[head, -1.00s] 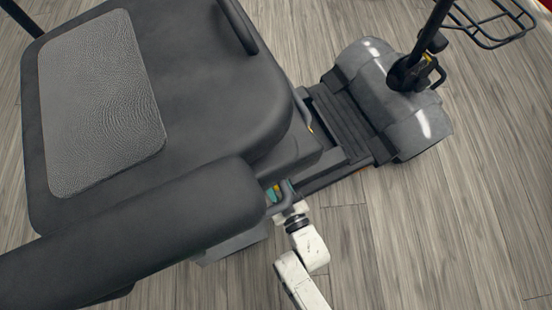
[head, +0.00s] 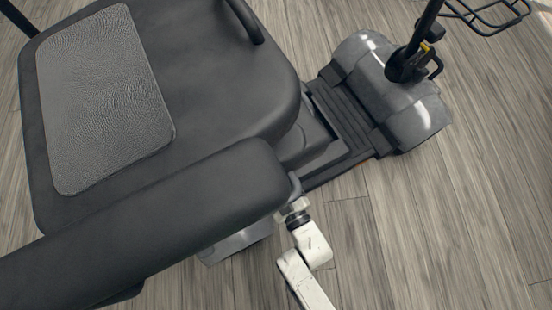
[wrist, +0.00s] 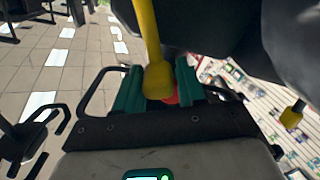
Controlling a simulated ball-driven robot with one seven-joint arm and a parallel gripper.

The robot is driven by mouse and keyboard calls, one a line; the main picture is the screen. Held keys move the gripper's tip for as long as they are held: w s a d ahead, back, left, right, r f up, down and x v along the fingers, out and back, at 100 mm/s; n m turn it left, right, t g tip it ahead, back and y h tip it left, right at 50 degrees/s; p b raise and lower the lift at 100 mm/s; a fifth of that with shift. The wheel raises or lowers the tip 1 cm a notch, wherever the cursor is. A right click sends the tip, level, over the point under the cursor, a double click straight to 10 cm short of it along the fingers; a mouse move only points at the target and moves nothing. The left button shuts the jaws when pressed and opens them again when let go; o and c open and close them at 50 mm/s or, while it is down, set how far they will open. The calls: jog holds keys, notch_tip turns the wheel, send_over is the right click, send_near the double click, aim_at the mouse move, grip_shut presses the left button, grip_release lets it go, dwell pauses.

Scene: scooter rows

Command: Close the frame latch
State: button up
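In the wrist view, my gripper (wrist: 163,82) has its two teal fingers apart, with a gap between them. A yellow lever with a rounded end (wrist: 152,45) hangs down from the top, over the gap and the left finger's inner side. A small red part (wrist: 171,99) shows in the gap just behind it. I cannot tell which of these is the frame latch, or whether the fingers touch either. In the head view, the grey mobility scooter (head: 345,120) fills the left and middle. My gripper is hidden there under the seat's near armrest (head: 220,195).
The black seat (head: 215,90) overhangs the working spot in the head view. Wood floor (head: 440,230) is free to the right. In the wrist view, a second yellow-ended lever (wrist: 292,115) stands at the right, and dark scooter parts (wrist: 25,140) stand at the left.

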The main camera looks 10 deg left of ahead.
jog(key=o, duration=0.3)
jog(key=p+v, duration=0.3)
jog(key=v, duration=0.8)
dwell(0.4)
